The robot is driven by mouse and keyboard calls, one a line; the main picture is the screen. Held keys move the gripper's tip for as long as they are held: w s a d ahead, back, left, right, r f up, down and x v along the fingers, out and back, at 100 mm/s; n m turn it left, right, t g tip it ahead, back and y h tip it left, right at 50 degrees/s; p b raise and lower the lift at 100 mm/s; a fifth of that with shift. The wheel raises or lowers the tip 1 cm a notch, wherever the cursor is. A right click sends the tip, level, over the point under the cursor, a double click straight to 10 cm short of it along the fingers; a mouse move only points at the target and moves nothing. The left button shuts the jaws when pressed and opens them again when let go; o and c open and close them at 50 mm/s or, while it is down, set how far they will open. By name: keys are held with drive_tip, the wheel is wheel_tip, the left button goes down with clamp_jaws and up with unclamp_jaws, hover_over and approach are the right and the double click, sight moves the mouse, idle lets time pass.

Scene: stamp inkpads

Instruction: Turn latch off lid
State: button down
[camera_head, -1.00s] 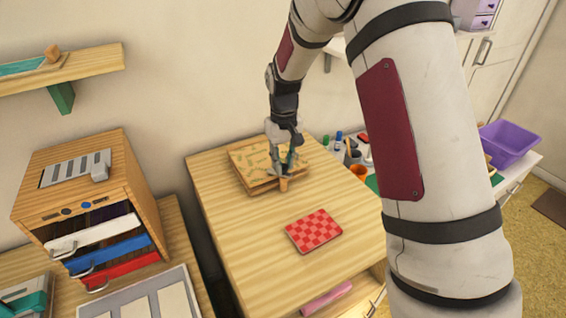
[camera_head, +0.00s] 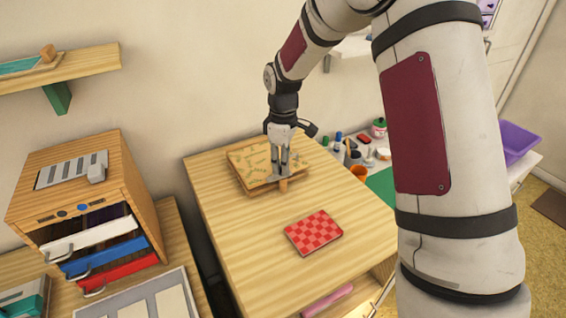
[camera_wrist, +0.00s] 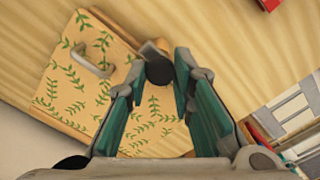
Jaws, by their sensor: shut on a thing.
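The lid (camera_head: 250,162) with a green leaf pattern tops a low wooden box on the table. In the wrist view the lid (camera_wrist: 75,90) fills the left part and carries a grey handle (camera_wrist: 92,62). The latch (camera_wrist: 158,72) shows at the lid's edge as a dark round end by a wooden piece; in the head view a wooden peg (camera_head: 283,185) stands at the box's front edge. My gripper (camera_head: 280,172) points down over that edge. In the wrist view its teal fingers (camera_wrist: 160,66) sit either side of the latch, shut on it. The exact contact is partly hidden.
A red checkered pad (camera_head: 314,232) lies on the table (camera_head: 235,235) in front of the box. A wooden drawer cabinet (camera_head: 130,180) stands left. Bottles and an orange cup (camera_head: 359,172) are on the right, behind my arm. The table's front is mostly clear.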

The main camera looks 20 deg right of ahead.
drive_tip(key=shift+n, duration=0.3)
idle(0.4)
drive_tip(key=c, duration=1.4)
unclamp_jaws()
drive_tip(key=shift+o, duration=0.2)
wheel_tip(320, 180, up, 12)
